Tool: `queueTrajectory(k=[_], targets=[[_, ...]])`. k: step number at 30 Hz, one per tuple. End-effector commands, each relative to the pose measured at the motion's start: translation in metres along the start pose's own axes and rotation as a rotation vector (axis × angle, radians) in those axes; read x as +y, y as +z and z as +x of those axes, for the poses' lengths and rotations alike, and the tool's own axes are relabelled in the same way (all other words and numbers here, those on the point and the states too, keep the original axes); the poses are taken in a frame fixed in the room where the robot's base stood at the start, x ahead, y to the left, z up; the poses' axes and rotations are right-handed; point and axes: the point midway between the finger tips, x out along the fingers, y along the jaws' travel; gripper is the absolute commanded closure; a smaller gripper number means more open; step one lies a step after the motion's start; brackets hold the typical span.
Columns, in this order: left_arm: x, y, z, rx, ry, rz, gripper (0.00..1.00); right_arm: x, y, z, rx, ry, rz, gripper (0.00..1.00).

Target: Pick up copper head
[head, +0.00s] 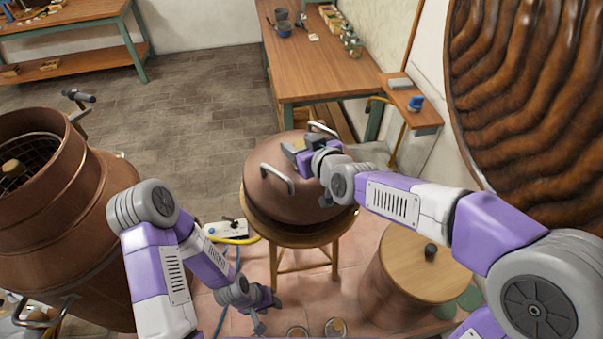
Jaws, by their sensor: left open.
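The copper head (268,207), a rounded brown lid-like piece with two grey bar handles, sits on a round wooden stool (304,262) in the middle of the head view. Its near-left handle (277,177) is clear of both grippers. Its far handle (322,128) shows just behind my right gripper. My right gripper (292,153) is over the top of the copper head, and its wrist hides part of the head's right side. I cannot tell whether its fingers are apart or touch anything. My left gripper (267,316) hangs low, open and empty, left of the stool legs.
A large copper pot (80,205) stands at the left. A wooden-topped drum (405,262) with a dark knob stands right of the stool. A workbench (330,82) is behind, with a small shelf (415,118) beside it. A power strip (227,229) and cables lie left of the stool.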

Motion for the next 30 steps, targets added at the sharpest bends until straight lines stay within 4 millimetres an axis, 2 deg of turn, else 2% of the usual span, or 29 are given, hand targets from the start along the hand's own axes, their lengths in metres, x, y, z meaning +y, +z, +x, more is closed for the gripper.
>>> queueTrajectory(k=[1,10,30], targets=[[0.0,-0.0001,0.0,0.0,0.0,0.0,0.57,0.0,0.0001,-0.0001,0.0,0.0,0.0,0.53],[0.0,-0.0001,0.0,0.0,0.0,0.0,0.57,0.0,0.0002,-0.0002,0.0,0.0,0.0,0.99],[0.0,-0.0001,0.0,0.0,0.0,0.0,0.57,-0.0001,0.0003,-0.0004,-0.001,0.0,0.0,1.0]])
